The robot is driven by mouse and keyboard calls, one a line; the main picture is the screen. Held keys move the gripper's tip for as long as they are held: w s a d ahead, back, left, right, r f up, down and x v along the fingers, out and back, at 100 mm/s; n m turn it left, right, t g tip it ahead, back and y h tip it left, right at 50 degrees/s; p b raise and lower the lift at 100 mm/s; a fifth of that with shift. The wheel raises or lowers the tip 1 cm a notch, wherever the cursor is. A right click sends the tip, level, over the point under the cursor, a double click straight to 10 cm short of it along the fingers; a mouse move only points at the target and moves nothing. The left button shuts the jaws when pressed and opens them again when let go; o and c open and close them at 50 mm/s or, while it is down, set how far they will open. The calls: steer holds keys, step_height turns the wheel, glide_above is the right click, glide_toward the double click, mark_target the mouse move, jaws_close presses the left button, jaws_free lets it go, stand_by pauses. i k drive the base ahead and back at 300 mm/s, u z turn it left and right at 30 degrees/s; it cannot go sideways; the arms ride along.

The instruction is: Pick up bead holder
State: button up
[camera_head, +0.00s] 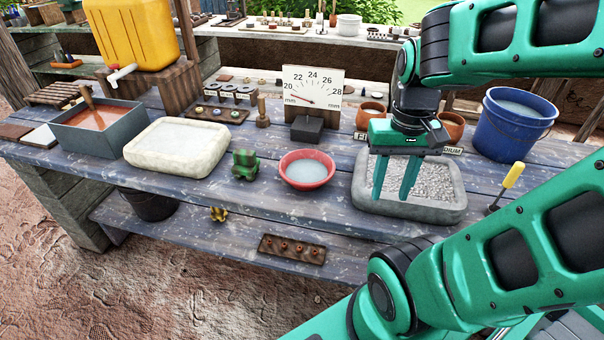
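A dark wooden strip with several small reddish pegs or beads (292,249) lies on the lower shelf, near its front edge. It looks most like the bead holder, but I cannot be sure. Another dark wooden rack with several round pieces (218,114) stands on the bench top behind the white tray. My gripper (392,196) points down over the grey stone tray (440,209) of gravel, on the right of the bench. Its two green fingers are apart, with nothing seen between them. It is above and to the right of the strip. I cannot tell whether the fingertips touch the gravel.
A red bowl (307,172), a small green object (245,164) and a white tray (176,148) stand along the bench front. A dial gauge (313,92) stands behind. A blue bucket (511,125) is at right. A small yellow object (218,214) lies on the lower shelf.

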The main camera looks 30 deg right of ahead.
mark_target(247, 164)
steer(key=k, duration=1)
steer(key=u, duration=0.65)
steer(key=i, duration=1.35)
steer(key=z, duration=0.95)
